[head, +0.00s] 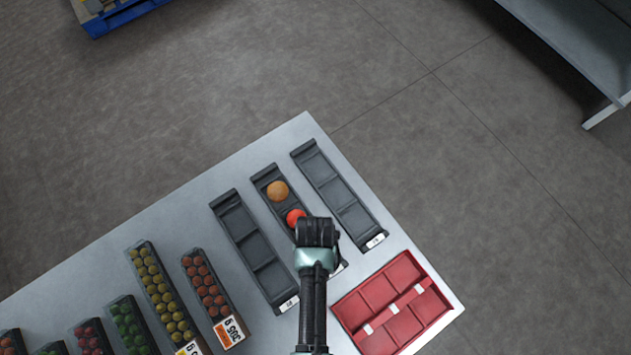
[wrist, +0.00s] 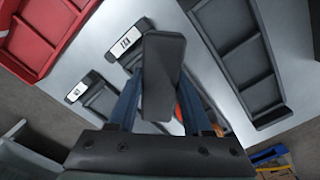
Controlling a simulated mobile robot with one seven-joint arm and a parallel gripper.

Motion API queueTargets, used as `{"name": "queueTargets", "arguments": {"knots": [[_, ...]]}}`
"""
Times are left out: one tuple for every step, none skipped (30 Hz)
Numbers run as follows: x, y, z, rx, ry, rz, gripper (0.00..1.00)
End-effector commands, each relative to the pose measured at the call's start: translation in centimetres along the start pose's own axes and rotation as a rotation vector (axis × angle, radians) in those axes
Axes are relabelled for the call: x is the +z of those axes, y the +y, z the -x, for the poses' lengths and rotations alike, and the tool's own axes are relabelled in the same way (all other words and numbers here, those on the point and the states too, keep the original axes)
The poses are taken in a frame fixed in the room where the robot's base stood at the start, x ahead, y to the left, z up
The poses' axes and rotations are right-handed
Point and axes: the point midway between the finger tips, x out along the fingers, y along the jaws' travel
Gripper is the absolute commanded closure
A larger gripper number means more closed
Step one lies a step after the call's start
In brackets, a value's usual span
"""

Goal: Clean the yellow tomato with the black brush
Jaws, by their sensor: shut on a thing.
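The yellow tomato (head: 278,190), orange-yellow in colour, lies in the far part of the middle black tray (head: 263,175). A red tomato (head: 296,216) lies in the same tray, nearer my gripper. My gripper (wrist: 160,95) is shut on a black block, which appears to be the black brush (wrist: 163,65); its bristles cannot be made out. In the head view my gripper (head: 316,232) is over the near part of the middle tray, beside the red tomato and short of the yellow one. In the wrist view the brush and fingers hide most of both tomatoes.
Empty black trays stand to the left (head: 243,232) and right (head: 338,192) of the middle one. A red divided tray (head: 375,292) lies at the near right. Filled tomato punnets (head: 160,290) line the table's left part. The table (head: 200,200) is clear beyond them.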

Motion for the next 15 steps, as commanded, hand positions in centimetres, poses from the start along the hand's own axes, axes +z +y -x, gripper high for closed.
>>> {"name": "queueTargets", "arguments": {"knots": [[0.0,0.0,0.0,0.000,0.001,0.000,1.00],[0.0,0.0,0.0,0.000,0.001,0.000,1.00],[-0.1,0.0,0.0,0.000,0.001,0.000,1.00],[-0.1,0.0,0.0,0.000,0.001,0.000,1.00],[-0.1,0.0,0.0,0.000,0.001,0.000,1.00],[-0.1,0.0,0.0,0.000,0.001,0.000,1.00],[-0.2,0.0,0.0,0.000,0.002,0.000,1.00],[-0.3,0.0,0.0,0.000,0.002,0.000,1.00],[-0.5,0.0,0.0,0.000,0.003,0.000,1.00],[-0.7,0.0,0.0,0.000,0.003,0.000,1.00],[-0.8,0.0,0.0,0.000,0.002,0.000,1.00],[-1.0,0.0,0.0,0.000,0.002,0.000,1.00],[-1.2,0.0,0.0,0.000,0.001,0.000,1.00],[-1.3,0.0,0.0,0.000,0.001,0.000,1.00],[-1.5,0.0,0.0,0.000,0.001,0.000,1.00]]}}
